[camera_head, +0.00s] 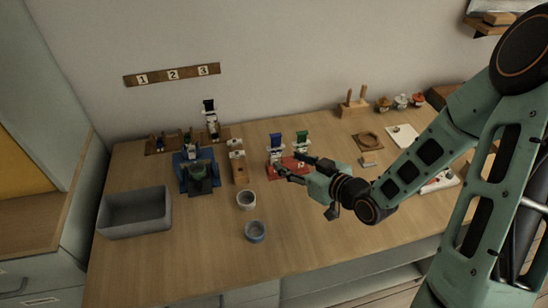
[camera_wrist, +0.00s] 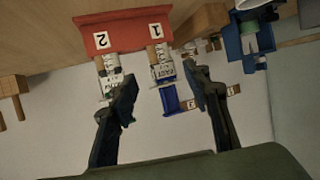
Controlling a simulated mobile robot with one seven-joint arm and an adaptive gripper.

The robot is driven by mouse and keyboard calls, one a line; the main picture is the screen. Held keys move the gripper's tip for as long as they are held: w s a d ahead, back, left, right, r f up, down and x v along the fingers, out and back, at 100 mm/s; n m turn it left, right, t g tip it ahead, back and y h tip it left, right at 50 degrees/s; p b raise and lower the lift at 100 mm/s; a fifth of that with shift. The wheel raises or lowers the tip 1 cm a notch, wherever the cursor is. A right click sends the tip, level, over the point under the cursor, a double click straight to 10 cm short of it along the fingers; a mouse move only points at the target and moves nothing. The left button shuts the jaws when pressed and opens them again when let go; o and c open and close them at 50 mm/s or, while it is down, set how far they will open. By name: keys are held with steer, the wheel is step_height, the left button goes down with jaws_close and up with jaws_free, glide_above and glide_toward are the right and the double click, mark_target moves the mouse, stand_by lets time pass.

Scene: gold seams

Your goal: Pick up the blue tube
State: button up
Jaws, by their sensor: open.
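The blue tube (camera_head: 276,144) stands upright in the red rack (camera_head: 273,163), left of a green-capped tube (camera_head: 301,138). In the wrist view the blue tube (camera_wrist: 169,98) is at the slot marked 1 of the red rack (camera_wrist: 125,35) and carries a white label. The green-capped tube (camera_wrist: 107,80) is at the slot marked 2, partly behind one finger. My gripper (camera_head: 290,167) is open in front of the rack. In the wrist view the fingers of my gripper (camera_wrist: 166,90) lie on either side of the blue tube. I cannot tell whether they touch it.
A blue stand (camera_head: 183,180) and a wooden block rack (camera_head: 239,168) stand to the left. Two small cups, one light (camera_head: 246,200) and one grey (camera_head: 256,231), stand in front. A grey bin (camera_head: 135,214) is at the far left.

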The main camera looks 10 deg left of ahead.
mark_target(277, 156)
steer(key=x, duration=0.7)
steer(key=shift+a+f, duration=0.2)
steer(key=shift+a, duration=0.1)
steer(key=shift+c, duration=0.2)
jaws_close()
steer(key=shift+r, duration=0.2)
